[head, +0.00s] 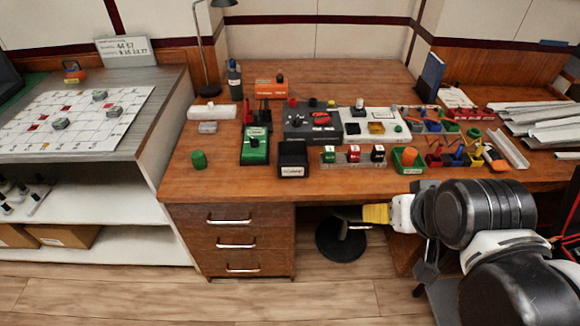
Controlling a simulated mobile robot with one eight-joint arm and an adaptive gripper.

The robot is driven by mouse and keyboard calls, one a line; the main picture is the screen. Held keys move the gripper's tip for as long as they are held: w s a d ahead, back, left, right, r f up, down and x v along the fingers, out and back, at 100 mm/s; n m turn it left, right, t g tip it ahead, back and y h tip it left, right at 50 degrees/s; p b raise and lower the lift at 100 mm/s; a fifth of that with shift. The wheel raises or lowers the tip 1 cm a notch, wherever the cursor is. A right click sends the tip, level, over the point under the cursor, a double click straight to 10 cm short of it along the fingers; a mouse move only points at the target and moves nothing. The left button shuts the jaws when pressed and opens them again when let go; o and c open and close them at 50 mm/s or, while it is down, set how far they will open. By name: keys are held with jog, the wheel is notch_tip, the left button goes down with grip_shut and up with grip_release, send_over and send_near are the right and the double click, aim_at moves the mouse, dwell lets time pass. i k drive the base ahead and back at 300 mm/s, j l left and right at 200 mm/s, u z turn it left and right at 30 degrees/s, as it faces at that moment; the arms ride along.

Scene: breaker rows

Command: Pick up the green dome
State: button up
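A small green dome-topped piece (199,159) stands upright on the wooden desk (185,185), near its front left part. Nothing touches it. My gripper (343,222) is at the end of my arm beyond a yellow band, in front of and below the desk edge. It is well to the right of the dome-topped piece and apart from it. Its fingers are small and dark against the background, so their opening is unclear.
A green meter-like box (255,147), a black box (292,158) and a breaker row (352,157) stand right of the dome. A white block (212,112) and a grey block (208,127) lie behind it. A desk lamp (208,60) stands at the back. Bare desk surrounds the dome.

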aim_at(199, 162)
jog(key=k+j, duration=0.1)
jog(key=j, duration=0.4)
jog(key=k+j, duration=0.1)
jog(key=j, duration=0.35)
jog(key=k+j, duration=0.1)
jog(key=j, duration=0.4)
jog(key=k+j, duration=0.15)
jog(key=j, duration=0.3)
jog(key=k+j, duration=0.1)
jog(key=j, duration=0.4)
jog(key=u, duration=0.05)
